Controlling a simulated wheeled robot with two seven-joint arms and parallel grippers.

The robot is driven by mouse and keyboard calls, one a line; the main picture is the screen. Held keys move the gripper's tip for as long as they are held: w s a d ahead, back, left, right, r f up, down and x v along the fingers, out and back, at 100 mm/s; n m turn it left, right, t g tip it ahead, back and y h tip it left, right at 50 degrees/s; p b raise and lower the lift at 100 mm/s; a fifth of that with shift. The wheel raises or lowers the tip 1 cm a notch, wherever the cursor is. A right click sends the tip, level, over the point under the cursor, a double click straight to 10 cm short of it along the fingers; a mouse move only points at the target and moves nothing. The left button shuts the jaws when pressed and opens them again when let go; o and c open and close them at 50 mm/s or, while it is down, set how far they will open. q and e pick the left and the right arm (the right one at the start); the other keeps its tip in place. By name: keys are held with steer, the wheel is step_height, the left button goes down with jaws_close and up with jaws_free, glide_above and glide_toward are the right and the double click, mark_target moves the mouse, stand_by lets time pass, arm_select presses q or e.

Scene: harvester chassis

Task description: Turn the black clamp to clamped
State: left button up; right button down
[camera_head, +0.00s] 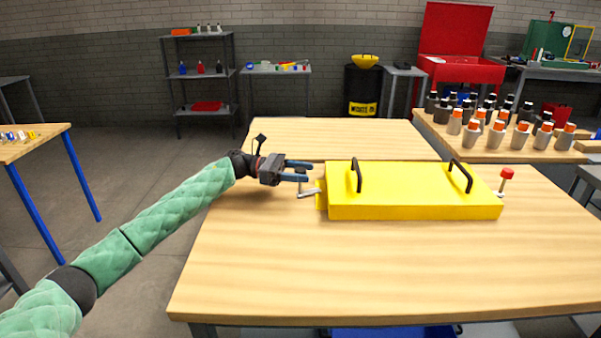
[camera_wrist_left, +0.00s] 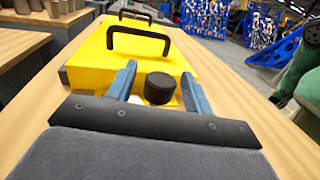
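The black clamp has a dark round knob (camera_head: 301,171) and a silver base (camera_head: 309,193) at the left end of the yellow box (camera_head: 415,206). In the left wrist view the black knob (camera_wrist_left: 159,88) sits between my two blue fingers, nearer the right one. My left gripper (camera_head: 306,171) reaches in from the left, level with the knob. It is open; a gap shows in the wrist view (camera_wrist_left: 158,92) between the left finger and the knob. Part of the clamp below the knob is hidden in the wrist view. My right gripper is not in view.
The yellow box lies on a wooden table and has two black handles (camera_head: 356,174) on top. A red-knobbed clamp (camera_head: 506,174) stands at its right end. Several orange- and black-capped bottles stand on the table behind right. The table front is clear.

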arm_select(q)
steer(key=shift+b+v, duration=0.55)
steer(key=shift+v, duration=3.4)
steer(key=shift+a, duration=0.1)
